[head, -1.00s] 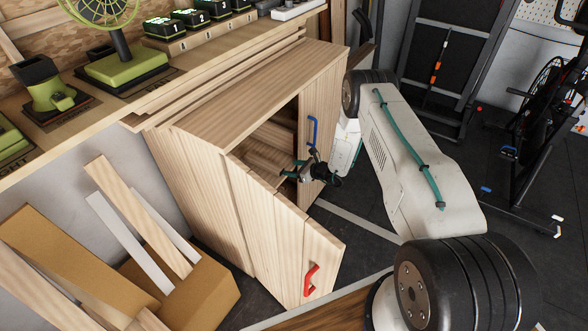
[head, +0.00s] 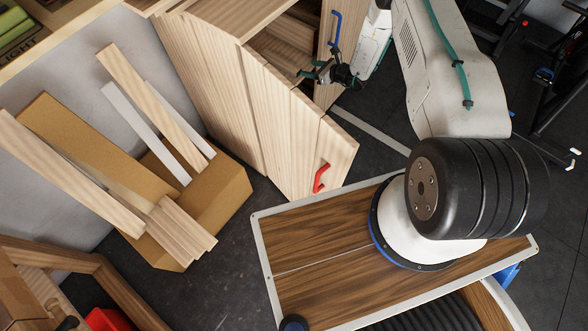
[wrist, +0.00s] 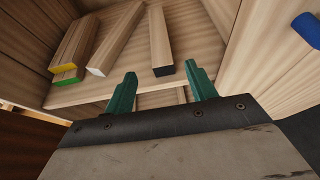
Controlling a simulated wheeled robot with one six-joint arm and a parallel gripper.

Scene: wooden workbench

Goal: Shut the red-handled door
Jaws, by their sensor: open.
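The red-handled door (head: 292,132) is a pale wooden panel standing open, swung out from the cabinet (head: 213,98) toward my base. Its red handle (head: 320,178) is near the door's outer edge, at the lower right. My gripper (head: 312,72) is at the cabinet opening, above and beyond the door, apart from the red handle. In the wrist view its two green fingers (wrist: 162,92) are spread with nothing between them, facing the cabinet's inside. The blue handle (head: 335,29) of the other door is to the right of my gripper; it also shows in the wrist view (wrist: 307,30).
Wooden blocks with coloured ends (wrist: 106,38) lie on the cabinet shelf (wrist: 185,75). A cardboard box (head: 222,192) with planks stands left of the open door. Dark floor lies between that box and my base.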

